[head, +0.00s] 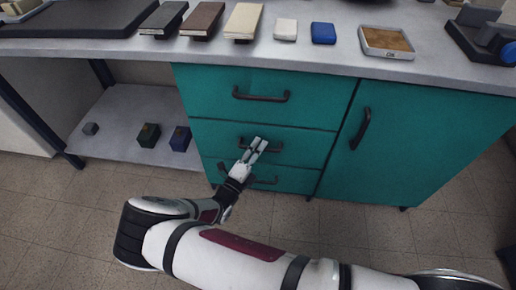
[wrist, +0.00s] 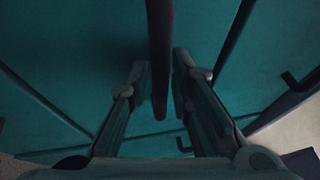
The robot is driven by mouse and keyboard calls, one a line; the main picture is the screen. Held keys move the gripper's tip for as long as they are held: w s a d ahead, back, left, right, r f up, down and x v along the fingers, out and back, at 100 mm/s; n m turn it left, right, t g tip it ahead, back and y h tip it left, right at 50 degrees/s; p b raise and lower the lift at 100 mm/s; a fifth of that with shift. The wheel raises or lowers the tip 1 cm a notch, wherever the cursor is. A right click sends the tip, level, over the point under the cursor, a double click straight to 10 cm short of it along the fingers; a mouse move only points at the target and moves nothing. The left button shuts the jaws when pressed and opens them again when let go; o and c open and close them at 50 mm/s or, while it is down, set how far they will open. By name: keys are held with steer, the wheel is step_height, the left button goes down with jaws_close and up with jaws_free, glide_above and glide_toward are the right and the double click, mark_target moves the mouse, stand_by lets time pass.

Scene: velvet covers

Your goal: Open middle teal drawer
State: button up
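The middle teal drawer (head: 303,146) is flush with the cabinet front. Its dark bar handle (head: 274,148) is partly hidden behind my gripper (head: 259,147). In the wrist view the dark handle (wrist: 160,55) runs between the two fingers of my gripper (wrist: 160,82), one finger on each side. The fingers are apart, with narrow gaps beside the handle, so the gripper looks open. The wrist view is dark, and light contact with the handle cannot be ruled out.
The top drawer (head: 310,98) and bottom drawer (head: 294,181) look closed. A cabinet door (head: 410,140) is shut at right. The counter (head: 340,62) above holds books, blocks and a tray (head: 386,42). An open shelf (head: 115,128) at left holds small cubes. The floor in front is clear.

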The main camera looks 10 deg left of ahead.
jaws_close()
